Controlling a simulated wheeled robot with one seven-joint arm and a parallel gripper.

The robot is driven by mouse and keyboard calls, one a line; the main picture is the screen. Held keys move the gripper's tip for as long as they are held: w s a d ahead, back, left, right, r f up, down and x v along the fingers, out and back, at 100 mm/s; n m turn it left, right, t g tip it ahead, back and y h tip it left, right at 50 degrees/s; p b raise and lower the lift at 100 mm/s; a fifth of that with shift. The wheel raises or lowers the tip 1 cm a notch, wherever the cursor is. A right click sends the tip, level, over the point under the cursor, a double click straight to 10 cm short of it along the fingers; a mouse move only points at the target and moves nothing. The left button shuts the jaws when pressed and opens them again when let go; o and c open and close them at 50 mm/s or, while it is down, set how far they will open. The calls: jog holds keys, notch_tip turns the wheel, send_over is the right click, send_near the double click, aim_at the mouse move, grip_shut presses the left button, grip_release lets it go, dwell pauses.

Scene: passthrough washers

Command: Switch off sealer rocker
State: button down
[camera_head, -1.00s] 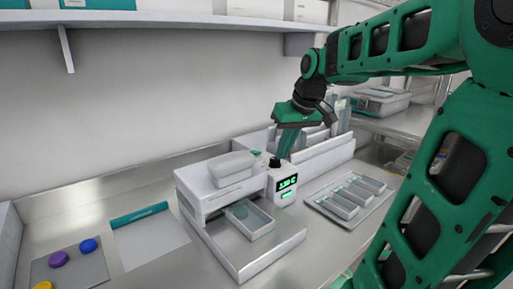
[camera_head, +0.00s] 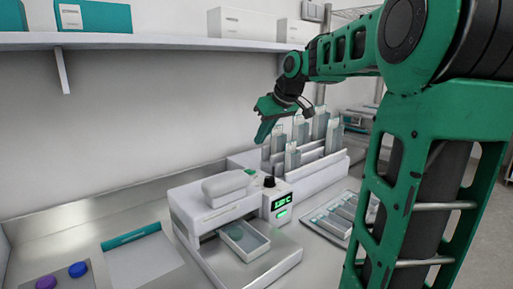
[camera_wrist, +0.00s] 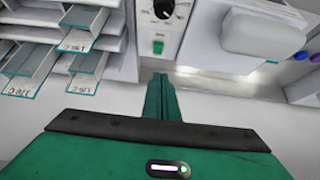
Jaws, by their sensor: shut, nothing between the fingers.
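The sealer (camera_head: 215,197) is a white machine on the steel bench, with a pale lid and a tray in front. Its front right panel has a dark knob (camera_head: 268,181), a lit green display and a small green rocker (camera_head: 282,213) below. In the wrist view the green rocker (camera_wrist: 158,46) sits under the knob (camera_wrist: 163,8), beyond my fingertips. I cannot tell which way the rocker is pressed. My gripper (camera_head: 262,138) is shut and empty, pointing down above the back of the sealer, apart from it. The wrist view shows its closed green fingers (camera_wrist: 158,85).
A white rack (camera_head: 300,160) with upright pouches stands behind and right of the sealer. A tray of small boxes (camera_head: 328,218) lies to its right. A sheet with a teal edge (camera_head: 142,255) and coloured discs lie at left. A shelf (camera_head: 150,42) runs above.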

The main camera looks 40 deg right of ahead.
jog(key=x, duration=0.8)
jog(key=shift+s, duration=0.1)
notch_tip(320, 180, down, 3)
jog(key=shift+s+f, duration=0.1)
jog(key=shift+f, duration=0.05)
jog(key=shift+s+f, duration=0.1)
jog(key=shift+f, duration=0.45)
jog(key=shift+d, duration=0.1)
